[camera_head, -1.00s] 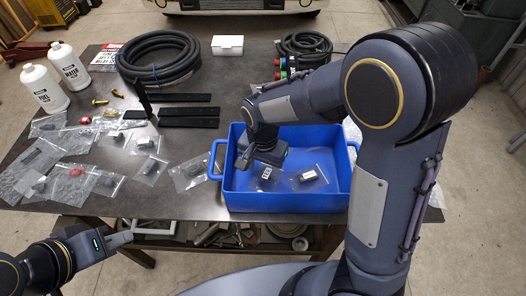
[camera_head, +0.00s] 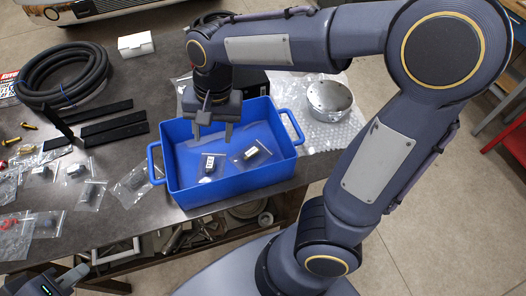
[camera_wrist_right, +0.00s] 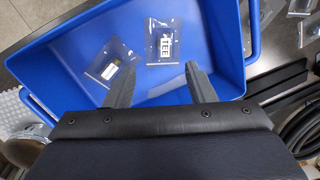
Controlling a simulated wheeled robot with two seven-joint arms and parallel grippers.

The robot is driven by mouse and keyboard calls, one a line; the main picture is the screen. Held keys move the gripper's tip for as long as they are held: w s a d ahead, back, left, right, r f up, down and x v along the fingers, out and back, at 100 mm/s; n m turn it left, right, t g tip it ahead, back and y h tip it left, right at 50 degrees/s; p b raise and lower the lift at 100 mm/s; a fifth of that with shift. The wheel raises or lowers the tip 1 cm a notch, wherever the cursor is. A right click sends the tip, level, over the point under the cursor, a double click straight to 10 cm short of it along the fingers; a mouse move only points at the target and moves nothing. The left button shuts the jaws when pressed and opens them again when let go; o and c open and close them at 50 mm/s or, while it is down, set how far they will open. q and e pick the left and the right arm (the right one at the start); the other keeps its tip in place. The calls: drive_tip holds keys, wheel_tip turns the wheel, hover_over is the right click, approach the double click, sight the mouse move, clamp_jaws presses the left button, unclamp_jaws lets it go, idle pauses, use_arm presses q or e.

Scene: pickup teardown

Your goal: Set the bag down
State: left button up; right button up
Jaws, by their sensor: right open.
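Two clear bags lie flat inside the blue bin (camera_head: 238,187). One bag (camera_head: 209,169) has a white label and also shows in the right wrist view (camera_wrist_right: 166,44), where the label reads TEE. The other bag (camera_head: 251,154) holds a dark part with a pale label and lies beside it (camera_wrist_right: 108,70). My right gripper (camera_head: 213,135) is open and empty above the bin, apart from both bags; its two fingers show in the wrist view (camera_wrist_right: 156,76). My left gripper (camera_head: 73,277) is at the lower left, partly cut off, its jaws unclear.
Several bagged parts (camera_head: 88,193) lie on the dark table left of the bin. Black bars (camera_head: 115,131), a coiled hose (camera_head: 62,75) and a white box (camera_head: 136,45) lie behind. A round metal part (camera_head: 329,97) sits on bubble wrap to the right.

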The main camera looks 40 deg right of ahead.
drive_tip(key=s+d+n+t+y, duration=0.1)
drive_tip(key=s+d+n+t, duration=0.4)
drive_tip(key=s, duration=0.8)
drive_tip(key=shift+s+d+r+t+y, duration=0.3)
drive_tip(key=shift+d+y, duration=0.1)
drive_tip(key=shift+d, duration=0.25)
